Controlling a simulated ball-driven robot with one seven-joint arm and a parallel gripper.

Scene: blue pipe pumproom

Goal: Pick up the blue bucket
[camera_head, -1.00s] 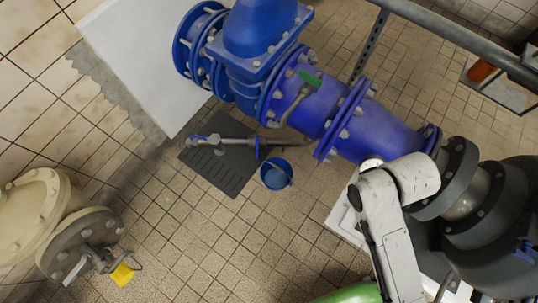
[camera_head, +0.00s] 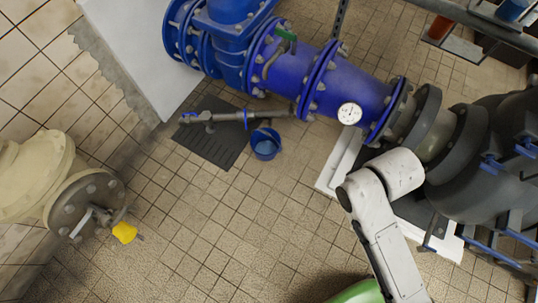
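The blue bucket (camera_head: 265,144) stands on the tiled floor near the middle of the head view, at the right edge of a dark floor grate. A thin pipe with a valve passes just above it in the picture. My white arm shows at the lower right, to the right of the bucket and well apart from it. My gripper is not visible in this view, so its state is hidden.
The big blue pipe (camera_head: 340,85) runs across the top to a dark pump (camera_head: 485,150) at right. The dark grate (camera_head: 209,140) lies left of the bucket. A cream flanged pipe (camera_head: 40,180) with a yellow handle (camera_head: 124,232) is at left. The tiled floor (camera_head: 215,235) below the bucket is clear.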

